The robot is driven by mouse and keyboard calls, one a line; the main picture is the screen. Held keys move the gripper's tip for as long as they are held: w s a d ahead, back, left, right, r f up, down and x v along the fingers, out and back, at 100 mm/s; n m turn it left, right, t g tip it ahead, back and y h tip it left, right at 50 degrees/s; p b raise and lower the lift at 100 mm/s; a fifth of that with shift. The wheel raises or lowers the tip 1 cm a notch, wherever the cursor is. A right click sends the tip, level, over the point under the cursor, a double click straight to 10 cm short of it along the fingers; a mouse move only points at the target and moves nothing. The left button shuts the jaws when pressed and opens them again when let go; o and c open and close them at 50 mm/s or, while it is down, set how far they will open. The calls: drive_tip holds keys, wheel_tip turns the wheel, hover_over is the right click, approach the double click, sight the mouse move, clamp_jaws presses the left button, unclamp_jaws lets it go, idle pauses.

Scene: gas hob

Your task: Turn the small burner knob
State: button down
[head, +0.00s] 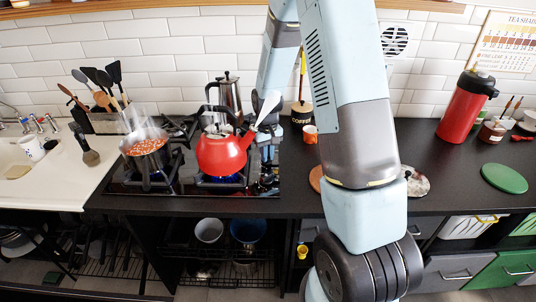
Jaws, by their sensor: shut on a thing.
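The gas hob (125,187) is a black glass plate set in the dark worktop, with its controls along the right side. My gripper (268,178) is a small dark and pale-blue shape at the hob's right edge, pointing down among the knobs. It is shut on a knob there, which the fingers mostly hide. I cannot make out the knob's marking or angle. A red kettle (222,154) stands on the hob just left of my gripper, with a blue flame (222,179) under it and a white plume at its spout.
A steel coffee pot (228,95) is behind the kettle. An orange mug (310,134) and a coffee canister (301,112) stand to the right. A red flask (464,108) and green disc (504,178) are farther right.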

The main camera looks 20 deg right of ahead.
drive_tip(key=shift+m, duration=0.5)
drive_tip(key=c, duration=1.1)
unclamp_jaws()
drive_tip(key=shift+c, duration=0.2)
drive_tip(key=shift+r, duration=3.95)
